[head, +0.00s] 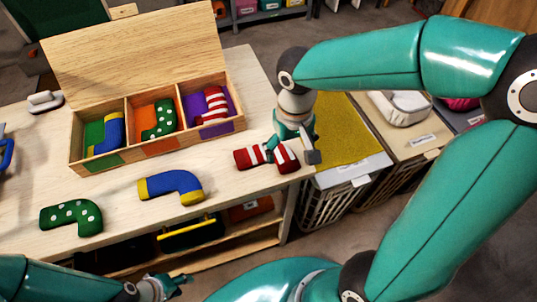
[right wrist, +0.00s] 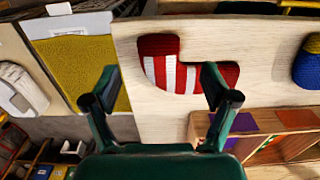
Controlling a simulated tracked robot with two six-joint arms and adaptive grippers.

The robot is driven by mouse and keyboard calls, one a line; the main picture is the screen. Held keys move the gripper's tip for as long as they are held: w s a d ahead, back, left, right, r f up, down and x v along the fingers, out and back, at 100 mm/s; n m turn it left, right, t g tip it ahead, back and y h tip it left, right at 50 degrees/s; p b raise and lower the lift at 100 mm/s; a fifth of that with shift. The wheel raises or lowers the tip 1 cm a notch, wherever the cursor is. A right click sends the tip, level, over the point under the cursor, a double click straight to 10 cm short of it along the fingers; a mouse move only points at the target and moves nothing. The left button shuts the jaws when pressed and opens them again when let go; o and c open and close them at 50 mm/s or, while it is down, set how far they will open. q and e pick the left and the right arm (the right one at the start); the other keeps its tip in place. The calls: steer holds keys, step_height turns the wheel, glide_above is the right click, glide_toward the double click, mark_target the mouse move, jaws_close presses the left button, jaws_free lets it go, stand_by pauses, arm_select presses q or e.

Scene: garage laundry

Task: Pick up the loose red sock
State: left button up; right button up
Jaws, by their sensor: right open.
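The loose red sock (head: 247,158), with white stripes, lies flat near the right edge of the table, in front of the sock box. My right gripper (head: 293,150) is open and above the sock's right part, hiding some of it. In the right wrist view the sock (right wrist: 185,66) lies beyond the open, empty fingers (right wrist: 160,85), mostly between them, with its right end behind one fingertip. I cannot tell whether the fingers touch it. My left gripper (head: 168,286) is low at the bottom left, away from the socks; its jaw state is unclear.
An open wooden box (head: 160,147) holds blue, green dotted and red striped socks in separate compartments. A loose blue sock (head: 170,185) and green dotted sock (head: 72,215) lie in front on the table (head: 120,195). Baskets, one with a yellow top (head: 345,135), stand right of the table.

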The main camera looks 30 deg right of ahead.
mark_target(288, 160)
steer(key=shift+w+d+f, duration=0.1)
steer(key=shift+w+f, duration=0.1)
steer(key=shift+f, duration=1.2)
steer(key=shift+w+d+f, duration=0.1)
steer(key=shift+w+f, duration=0.05)
steer(key=shift+f, duration=1.25)
steer(key=c, duration=1.2)
steer(key=shift+r, duration=0.15)
